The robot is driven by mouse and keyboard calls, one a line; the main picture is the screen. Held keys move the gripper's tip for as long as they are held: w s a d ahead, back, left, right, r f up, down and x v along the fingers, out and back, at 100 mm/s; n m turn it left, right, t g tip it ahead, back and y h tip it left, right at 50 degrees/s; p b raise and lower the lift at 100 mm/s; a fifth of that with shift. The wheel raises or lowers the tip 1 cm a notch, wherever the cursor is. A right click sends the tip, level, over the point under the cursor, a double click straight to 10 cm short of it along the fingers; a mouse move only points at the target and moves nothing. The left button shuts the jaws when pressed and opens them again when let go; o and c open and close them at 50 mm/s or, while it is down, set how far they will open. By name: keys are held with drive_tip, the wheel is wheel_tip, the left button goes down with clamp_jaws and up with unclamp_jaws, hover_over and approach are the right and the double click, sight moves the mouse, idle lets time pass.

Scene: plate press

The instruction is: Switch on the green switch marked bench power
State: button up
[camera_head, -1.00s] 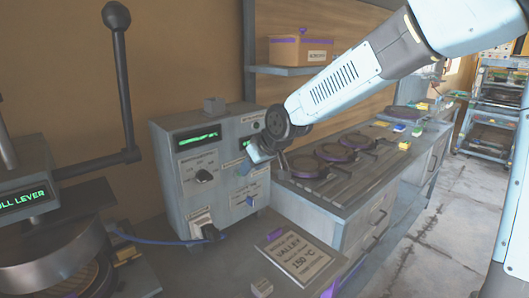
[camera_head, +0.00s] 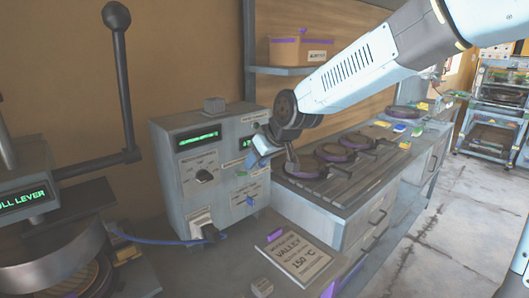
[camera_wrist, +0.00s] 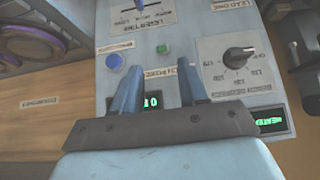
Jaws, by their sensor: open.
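The grey control box (camera_head: 190,160) stands on the bench with its front panel facing me. A small green square control (camera_wrist: 162,48) sits on that panel in the wrist view, between a blue round button (camera_wrist: 115,62) and a black rotary knob (camera_wrist: 238,60). The panel lettering is too blurred to read surely, and I cannot tell which way the green control is set. My gripper (camera_wrist: 158,82) is open and empty. Its two blue fingers point at the panel, just short of the green control in the picture. In the head view my gripper (camera_head: 255,158) is close before the panel's right part.
A press with a long lever (camera_head: 125,90) stands at the left. Several dark round plates (camera_head: 335,152) rest on the slatted bench at right. A blue cable (camera_head: 150,240) runs left from the box.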

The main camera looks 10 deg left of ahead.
drive_tip(key=shift+v, duration=1.95)
drive_tip(key=shift+f, duration=0.1)
drive_tip(key=s+d+f+m+h, duration=0.25)
drive_tip(key=d+f+h, duration=0.35)
drive_tip(key=d+f, duration=0.4)
drive_tip(key=s+d+r+m, duration=0.3)
drive_tip(key=s+d+r, duration=0.3)
drive_tip(key=s+d, duration=0.3)
drive_tip(key=s+d+r+m, duration=0.4)
drive_tip(key=s+d+r, duration=0.2)
drive_tip(key=s+d, duration=0.3)
drive_tip(key=d, duration=0.4)
drive_tip(key=shift+d+r+t, duration=0.2)
drive_tip(key=shift+t, duration=0.1)
